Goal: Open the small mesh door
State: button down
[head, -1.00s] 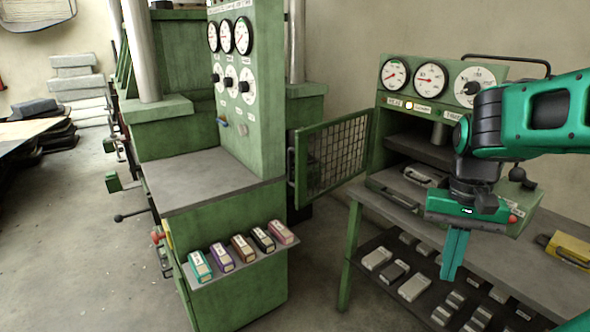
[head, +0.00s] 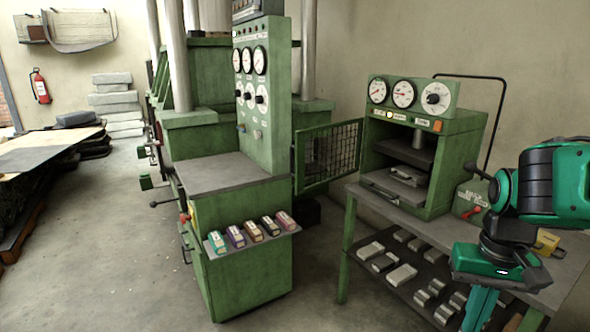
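The small mesh door (head: 331,153) has a green frame with dark wire mesh. It stands swung open to the left of the small green press (head: 443,143), whose front is uncovered. Inside the press lies a grey plate or mould with a handle (head: 404,177). My gripper (head: 478,312) points down at the lower right, apart from the door and in front of the bench. Its fingers look close together, but the tips are near the picture's bottom edge, and I cannot tell whether they are fully shut. Nothing shows held in it.
A large green machine (head: 236,235) with gauges stands left of the press, its small shelf (head: 256,239) bearing several coloured boxes. The bench (head: 382,207) has a lower shelf with several metal blocks. The floor (head: 110,270) at left is clear.

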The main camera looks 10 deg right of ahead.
aim_at(300, 146)
jog(key=k, duration=0.4)
jog(key=z, duration=0.85)
jog(key=i, duration=1.45)
jog(key=u, duration=0.6)
jog(key=i, duration=0.45)
jog(key=u, duration=0.3)
